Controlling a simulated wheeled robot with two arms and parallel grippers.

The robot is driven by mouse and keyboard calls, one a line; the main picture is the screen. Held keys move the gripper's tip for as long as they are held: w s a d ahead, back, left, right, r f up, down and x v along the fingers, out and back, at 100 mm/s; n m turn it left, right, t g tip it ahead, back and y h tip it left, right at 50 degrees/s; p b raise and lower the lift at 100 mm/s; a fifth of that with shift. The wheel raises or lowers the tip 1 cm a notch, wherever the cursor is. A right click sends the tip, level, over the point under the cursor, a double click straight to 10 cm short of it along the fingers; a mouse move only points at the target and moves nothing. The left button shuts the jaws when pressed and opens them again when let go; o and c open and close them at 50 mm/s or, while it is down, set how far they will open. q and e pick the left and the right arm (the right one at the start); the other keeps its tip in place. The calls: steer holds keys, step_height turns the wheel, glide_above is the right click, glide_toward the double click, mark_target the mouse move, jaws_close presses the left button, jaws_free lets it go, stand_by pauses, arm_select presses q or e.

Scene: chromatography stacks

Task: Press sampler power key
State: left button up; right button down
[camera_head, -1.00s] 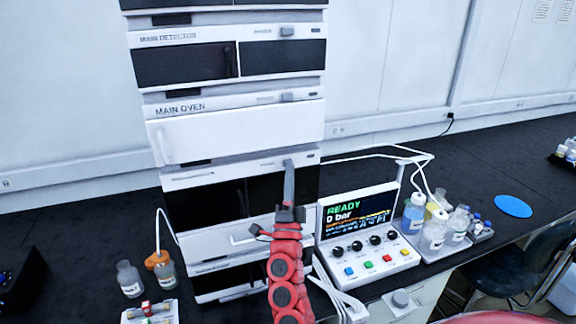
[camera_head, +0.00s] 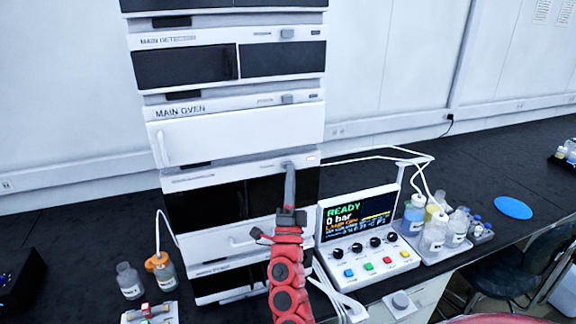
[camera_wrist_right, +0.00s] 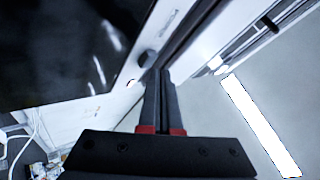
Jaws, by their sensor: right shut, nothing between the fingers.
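The sampler unit (camera_head: 190,178) is the white-framed module with dark windows directly below the main oven in the stack. My right gripper (camera_head: 289,166) is shut and empty, with its tips up against the upper right strip of that unit. The tips cover the power key in the head view. In the right wrist view, the shut fingers (camera_wrist_right: 158,72) reach a dark round key (camera_wrist_right: 147,58) on the white panel and appear to touch it. My left gripper is not in view.
The main oven (camera_head: 235,135) and main detector (camera_head: 185,66) are stacked above. A control box (camera_head: 372,262) with a READY screen stands close right of my arm. Bottles on a tray (camera_head: 432,255) are farther right, and bottles (camera_head: 129,282) stand at left.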

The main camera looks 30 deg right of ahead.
steer(key=shift+s+a, duration=0.1)
steer(key=shift+s, duration=0.3)
steer(key=s, duration=0.3)
steer(key=s+a+p, duration=0.1)
steer(key=s, duration=0.1)
steer(key=shift+s+a, duration=0.2)
steer(key=shift+s, duration=0.2)
steer(key=shift+f, duration=0.1)
